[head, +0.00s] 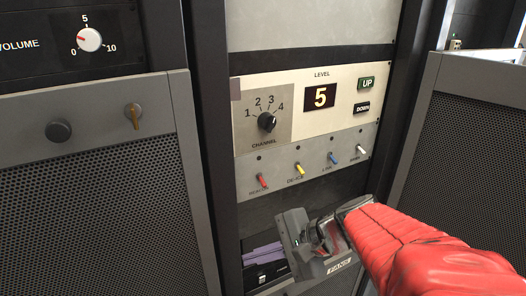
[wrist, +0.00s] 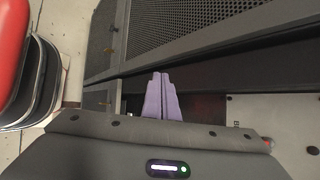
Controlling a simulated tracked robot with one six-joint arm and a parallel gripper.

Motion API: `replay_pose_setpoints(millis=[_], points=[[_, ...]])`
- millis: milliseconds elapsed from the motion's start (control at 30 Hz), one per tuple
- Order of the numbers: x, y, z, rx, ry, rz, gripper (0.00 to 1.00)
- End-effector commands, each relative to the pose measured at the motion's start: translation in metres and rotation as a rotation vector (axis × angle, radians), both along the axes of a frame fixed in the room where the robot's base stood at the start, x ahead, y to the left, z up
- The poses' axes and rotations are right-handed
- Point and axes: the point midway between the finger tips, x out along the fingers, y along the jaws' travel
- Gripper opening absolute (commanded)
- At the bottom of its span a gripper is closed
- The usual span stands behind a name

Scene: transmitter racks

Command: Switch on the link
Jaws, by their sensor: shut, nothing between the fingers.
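A grey switch strip (head: 310,160) on the middle rack carries a row of small coloured levers. The blue lever (head: 332,157) is third from the left, and the small label under it seems to read LINK. A dark round spot sits above it. Whether the lever is up or down is too small to tell. My gripper (head: 250,256) is below the strip, with its purple fingers pointing left, apart from every lever. In the wrist view the fingers (wrist: 160,80) are together with nothing between them. No lever is clearly visible in that view.
Red (head: 263,181), yellow (head: 299,169) and white (head: 361,149) levers flank the blue one. Above are a channel knob (head: 267,122), a level display (head: 320,97) showing 5, and UP (head: 367,83) and DOWN (head: 362,107) buttons. Mesh-front racks (head: 100,220) stand either side.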

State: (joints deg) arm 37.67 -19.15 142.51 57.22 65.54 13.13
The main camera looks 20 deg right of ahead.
Motion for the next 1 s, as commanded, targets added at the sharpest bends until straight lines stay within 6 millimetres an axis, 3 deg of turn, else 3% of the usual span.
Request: replay_pose_setpoints(millis=[267,433,700,800,1000], points=[[0.031,-0.072,0.024,0.367,-0.045,-0.362,0.00],[0.039,-0.133,0.040,0.578,-0.119,-0.574,0.00],[0.019,-0.247,0.062,0.871,-0.300,-0.887,0.00],[0.007,-0.276,0.066,0.937,-0.357,-0.961,0.00],[-0.004,-0.298,0.069,0.981,-0.404,-1.013,0.00]])
